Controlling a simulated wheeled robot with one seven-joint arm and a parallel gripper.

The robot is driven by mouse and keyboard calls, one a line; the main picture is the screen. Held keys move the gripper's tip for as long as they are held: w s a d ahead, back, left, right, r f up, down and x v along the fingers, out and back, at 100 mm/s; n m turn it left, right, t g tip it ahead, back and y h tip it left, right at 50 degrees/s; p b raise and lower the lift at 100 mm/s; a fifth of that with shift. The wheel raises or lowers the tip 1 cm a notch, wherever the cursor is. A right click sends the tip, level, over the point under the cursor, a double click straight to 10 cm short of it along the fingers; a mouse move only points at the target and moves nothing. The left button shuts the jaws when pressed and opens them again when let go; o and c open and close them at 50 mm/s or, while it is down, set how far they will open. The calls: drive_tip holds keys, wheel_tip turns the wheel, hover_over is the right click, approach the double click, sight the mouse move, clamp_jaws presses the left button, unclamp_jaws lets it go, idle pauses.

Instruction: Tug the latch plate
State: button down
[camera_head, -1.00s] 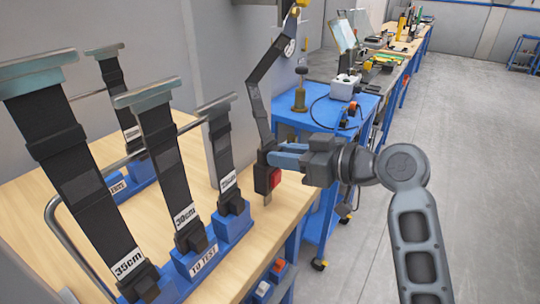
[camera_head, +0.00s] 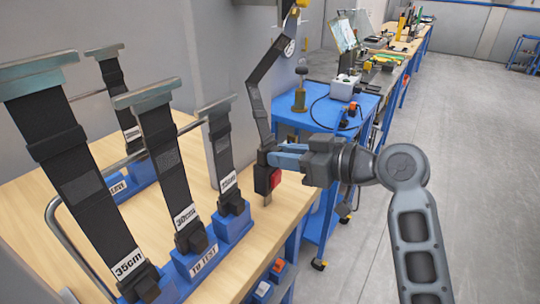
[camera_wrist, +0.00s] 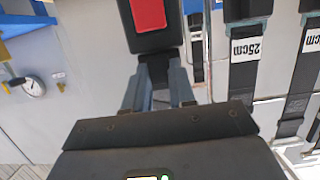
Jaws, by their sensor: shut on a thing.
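A black buckle with a red button (camera_head: 274,178) is at the end of a dark strap (camera_head: 257,105) that runs up to a hook at the top. In the head view a short metal tongue, which may be the latch plate (camera_head: 267,199), shows at the buckle's lower end. My gripper (camera_head: 278,157) reaches in from the right and is shut at the buckle's upper part. In the wrist view its fingers (camera_wrist: 158,75) close on a narrow dark piece right against the buckle (camera_wrist: 152,18). The fingers hide part of the gripped piece.
Black straps with metal ends, labelled 25cm (camera_head: 221,150), 30cm (camera_head: 165,165) and 35cm (camera_head: 75,180), stand in blue bases on the wooden table (camera_head: 240,268) at left. A metal rail (camera_head: 62,240) is beside them. A blue cart (camera_head: 310,116) stands behind; the floor (camera_head: 475,190) at right is clear.

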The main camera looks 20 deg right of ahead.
drive_tip(key=shift+r, duration=0.2)
drive_tip(key=c, duration=0.9)
unclamp_jaws()
drive_tip(key=shift+o, duration=0.2)
drive_tip(key=b+v, duration=0.1)
drive_tip(key=v, duration=0.7)
drive_tip(key=s+f+m+t+h, duration=0.1)
drive_tip(key=s+f+m+h, duration=0.6)
drive_tip(key=s+f, duration=0.9)
drive_tip(key=s+a+r+h, duration=0.1)
drive_tip(key=s, duration=0.9)
drive_tip(key=s+a+r+t+h, duration=0.1)
drive_tip(key=s+r, duration=0.1)
drive_tip(key=s, duration=0.9)
drive_tip(key=shift+a+r+t, duration=0.2)
drive_tip(key=shift+a+t, duration=0.05)
drive_tip(key=shift+t, duration=0.05)
